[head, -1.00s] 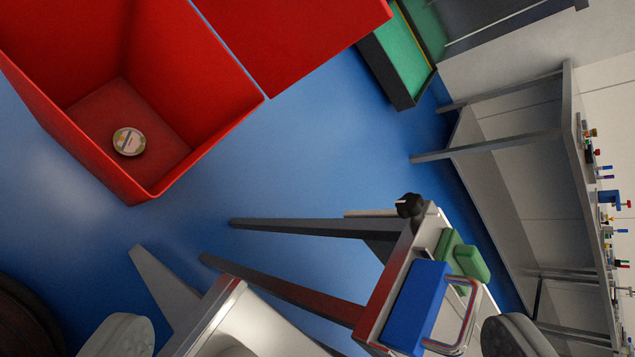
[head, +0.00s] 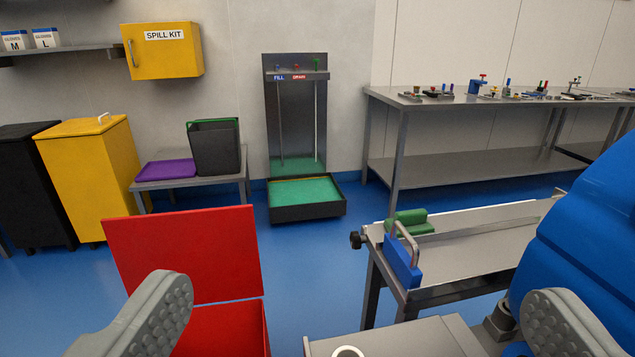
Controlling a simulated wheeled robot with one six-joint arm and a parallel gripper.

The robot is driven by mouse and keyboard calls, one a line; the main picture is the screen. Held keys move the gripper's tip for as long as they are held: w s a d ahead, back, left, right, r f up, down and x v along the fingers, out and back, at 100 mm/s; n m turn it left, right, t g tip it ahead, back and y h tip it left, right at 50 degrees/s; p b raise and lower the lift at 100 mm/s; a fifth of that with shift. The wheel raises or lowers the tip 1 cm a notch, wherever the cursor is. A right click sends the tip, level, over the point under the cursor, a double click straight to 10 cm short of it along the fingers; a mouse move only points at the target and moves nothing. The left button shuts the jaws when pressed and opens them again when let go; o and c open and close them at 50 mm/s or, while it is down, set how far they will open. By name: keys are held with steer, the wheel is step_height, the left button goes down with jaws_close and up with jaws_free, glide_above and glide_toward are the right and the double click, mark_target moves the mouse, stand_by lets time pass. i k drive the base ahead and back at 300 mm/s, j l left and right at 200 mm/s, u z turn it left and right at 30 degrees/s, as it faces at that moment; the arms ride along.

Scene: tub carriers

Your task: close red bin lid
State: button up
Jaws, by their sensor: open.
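The red bin (head: 230,330) stands on the blue floor at the lower left, partly cut off by the bottom edge and partly behind my left finger. Its red lid (head: 185,250) stands open and upright at the bin's far side, its flat face towards me. My gripper (head: 350,322) is open, its grey ribbed fingers wide apart at the lower left and lower right. Nothing is between the fingertips. The left finger overlaps the bin in the picture; I cannot tell the distance between them.
A steel bench (head: 450,245) with a blue block (head: 402,262) and green piece stands right of the bin. A large blue object (head: 590,250) fills the right edge. A yellow bin (head: 95,175), black bin (head: 30,190) and low tray (head: 305,205) stand behind. Floor shows between bin and bench.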

mark_target(217, 248)
steer(key=i+j, duration=0.3)
steer(key=j, duration=0.45)
steer(key=i+j, duration=0.1)
steer(key=j, duration=0.5)
steer(key=i+j, duration=0.1)
steer(key=j, duration=1.05)
steer(key=i+j, duration=0.15)
steer(key=j, duration=0.25)
steer(key=i+j+z, duration=0.1)
steer(key=j, duration=0.3)
steer(key=i+j, duration=0.15)
steer(key=j, duration=0.25)
steer(key=i+j+z, duration=0.25)
steer(key=z, duration=0.25)
steer(key=i+j+z, duration=0.55)
steer(key=j+z, duration=0.25)
steer(key=z, duration=0.15)
steer(key=i+j+z, duration=0.1)
steer(key=j+z, duration=1.35)
steer(key=k+j+z, duration=0.2)
steer(key=j+z, duration=0.25)
steer(key=k+j, duration=0.05)
steer(key=j, duration=0.1)
